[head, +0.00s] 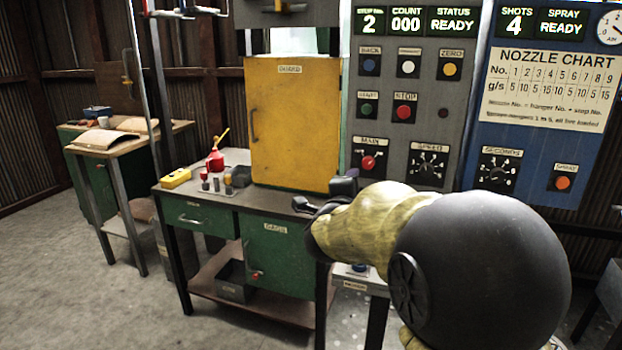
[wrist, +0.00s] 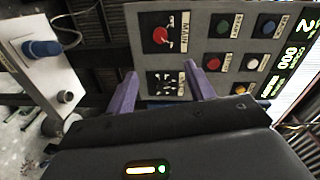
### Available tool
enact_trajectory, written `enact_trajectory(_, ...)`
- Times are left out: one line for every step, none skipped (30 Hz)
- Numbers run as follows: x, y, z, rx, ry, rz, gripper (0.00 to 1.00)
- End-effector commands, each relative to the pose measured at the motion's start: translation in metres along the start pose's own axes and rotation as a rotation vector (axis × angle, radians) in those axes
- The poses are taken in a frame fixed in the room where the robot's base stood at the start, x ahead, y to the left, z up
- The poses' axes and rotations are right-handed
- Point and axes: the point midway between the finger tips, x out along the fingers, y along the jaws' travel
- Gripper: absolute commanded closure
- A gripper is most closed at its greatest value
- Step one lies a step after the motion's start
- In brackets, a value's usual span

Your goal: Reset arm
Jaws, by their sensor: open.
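My gripper (head: 325,196) is open, in front of the grey control panel (head: 405,118) and right of the yellow guard door (head: 290,130). In the wrist view its two purple fingers (wrist: 161,88) stand apart with nothing between them. The panel's red MAIN knob (head: 368,162) and SPEED dial (head: 429,161) lie beyond the fingers; the wrist view shows the MAIN knob (wrist: 160,35) clearly, while the SPEED dial (wrist: 168,84) is partly seen between the fingers. My arm covers the panel's lower part in the head view.
A green workbench (head: 195,214) carries a red oil can (head: 215,160) and a yellow box (head: 175,178). The blue spray panel (head: 545,120) stands right. A small stand (wrist: 45,75) with a blue knob (wrist: 42,48) is left in the wrist view. Floor is clear at left.

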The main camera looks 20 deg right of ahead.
Motion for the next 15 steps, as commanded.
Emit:
enact_trajectory(0.000, 0.000, 0.000, -0.002, -0.002, 0.001, 0.46)
enact_trajectory(0.000, 0.001, 0.001, -0.008, -0.007, 0.003, 0.46)
enact_trajectory(-0.001, 0.003, 0.003, -0.023, -0.019, 0.008, 0.46)
enact_trajectory(-0.002, 0.006, 0.006, -0.039, -0.034, 0.015, 0.46)
enact_trajectory(-0.004, 0.010, 0.010, -0.062, -0.055, 0.024, 0.46)
enact_trajectory(-0.006, 0.016, 0.016, -0.105, -0.092, 0.039, 0.46)
enact_trajectory(-0.009, 0.022, 0.021, -0.145, -0.126, 0.053, 0.46)
enact_trajectory(-0.013, 0.030, 0.028, -0.192, -0.167, 0.070, 0.46)
enact_trajectory(-0.020, 0.042, 0.037, -0.265, -0.228, 0.094, 0.46)
enact_trajectory(-0.026, 0.052, 0.044, -0.325, -0.280, 0.114, 0.46)
enact_trajectory(-0.033, 0.064, 0.051, -0.390, -0.336, 0.135, 0.46)
enact_trajectory(-0.044, 0.081, 0.059, -0.479, -0.412, 0.164, 0.46)
enact_trajectory(-0.053, 0.094, 0.064, -0.548, -0.471, 0.185, 0.46)
enact_trajectory(-0.062, 0.107, 0.068, -0.617, -0.530, 0.206, 0.46)
enact_trajectory(-0.076, 0.124, 0.072, -0.706, -0.607, 0.233, 0.46)
